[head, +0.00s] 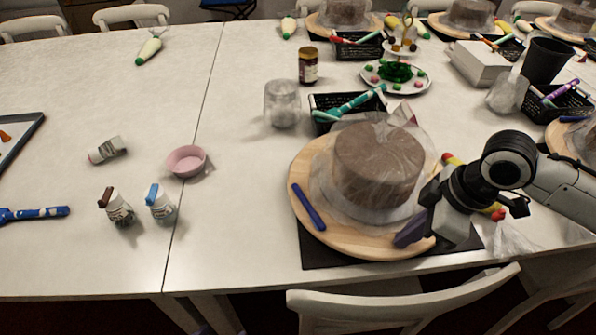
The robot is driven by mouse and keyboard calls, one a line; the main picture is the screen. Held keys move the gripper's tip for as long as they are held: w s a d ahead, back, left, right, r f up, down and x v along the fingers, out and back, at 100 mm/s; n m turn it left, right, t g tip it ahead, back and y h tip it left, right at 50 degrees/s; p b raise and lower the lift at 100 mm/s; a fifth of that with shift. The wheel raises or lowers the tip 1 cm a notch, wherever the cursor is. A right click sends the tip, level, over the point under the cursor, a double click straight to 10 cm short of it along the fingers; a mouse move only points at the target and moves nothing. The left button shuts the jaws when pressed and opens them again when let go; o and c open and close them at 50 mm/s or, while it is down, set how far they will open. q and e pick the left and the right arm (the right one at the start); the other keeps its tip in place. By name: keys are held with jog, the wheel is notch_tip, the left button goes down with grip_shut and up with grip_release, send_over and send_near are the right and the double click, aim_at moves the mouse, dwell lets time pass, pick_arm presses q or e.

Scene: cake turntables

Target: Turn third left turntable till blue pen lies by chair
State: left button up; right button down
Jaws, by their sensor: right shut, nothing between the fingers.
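A round wooden turntable (302,170) stands at the right-centre of the table, bearing a brown cake (377,163) wrapped in clear plastic. A blue pen (308,207) lies on the turntable's left front part, left of the cake. A white chair (400,304) stands at the table's front edge, below the turntable. My right gripper (408,238) comes in from the right, with its dark fingertips at the turntable's front right rim. It is shut and empty; I cannot tell whether it touches the wood. My left gripper is not in view.
A black mat (318,255) lies under the turntable. A black basket with pens (347,108), a jar (308,66) and a clear cup (281,104) stand behind it. A pink bowl (187,160) and two small bottles (161,203) stand left. More turntables stand at the back.

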jog(key=shift+d+p, duration=0.4)
jog(key=shift+d, duration=0.8)
jog(key=shift+w+d+f, duration=0.1)
jog(key=w+d+p, duration=0.1)
jog(key=d+p, duration=0.1)
jog(key=d, duration=0.1)
jog(key=w+d+p, duration=0.1)
jog(key=d, duration=0.1)
jog(key=shift+w+d, duration=0.2)
jog(key=shift+w, duration=0.15)
jog(key=shift+d, duration=0.15)
notch_tip(320, 180, up, 3)
jog(key=p, duration=0.3)
